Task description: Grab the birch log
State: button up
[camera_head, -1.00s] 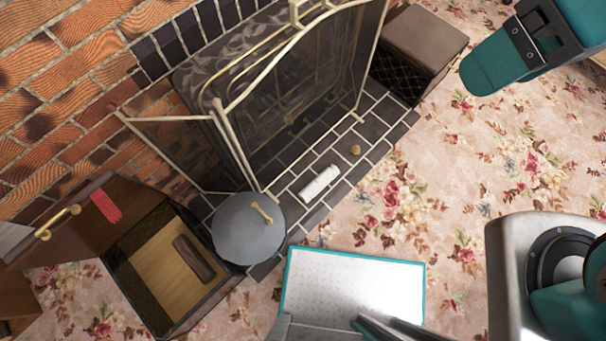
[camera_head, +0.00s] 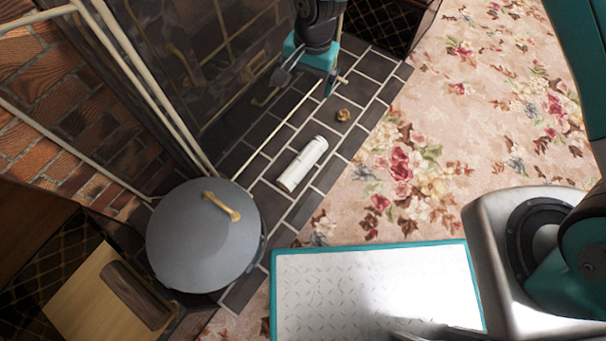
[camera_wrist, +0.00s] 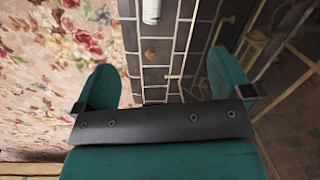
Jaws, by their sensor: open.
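The birch log (camera_head: 302,164) is a short white cylinder lying on the dark tiled hearth, in the middle of the head view. In the wrist view the log (camera_wrist: 152,11) shows at the top edge, partly cut off. My gripper (camera_head: 311,74) is above the hearth at the upper middle of the head view, beyond the log and apart from it. In the wrist view its two teal fingers (camera_wrist: 163,80) stand wide apart with nothing between them.
A small brown round object (camera_head: 343,115) lies on the hearth between log and gripper. Flowered carpet (camera_head: 480,120) lies right.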

aim_at(301, 161)
jog(key=f+m+b, duration=0.1)
jog(key=f+b, duration=0.4)
jog(key=f, duration=0.7)
jog(key=a+f+m+b, duration=0.1)
jog(key=f+b, duration=0.4)
jog(key=f, duration=0.7)
jog(key=f+m+h+b, duration=0.1)
jog(key=f+b, duration=0.4)
jog(key=f, duration=0.7)
jog(key=shift+s+a, duration=0.1)
jog(key=shift+a, duration=0.1)
jog(key=f+b, duration=0.5)
jog(key=f, duration=0.1)
jog(key=shift+d+b, duration=0.2)
jog(key=shift+b, duration=0.1)
jog(key=shift+w, duration=0.2)
jog(key=shift+r, duration=0.1)
jog(key=c, duration=1.2)
jog(key=shift+c, duration=0.2)
jog(key=shift+r, duration=0.1)
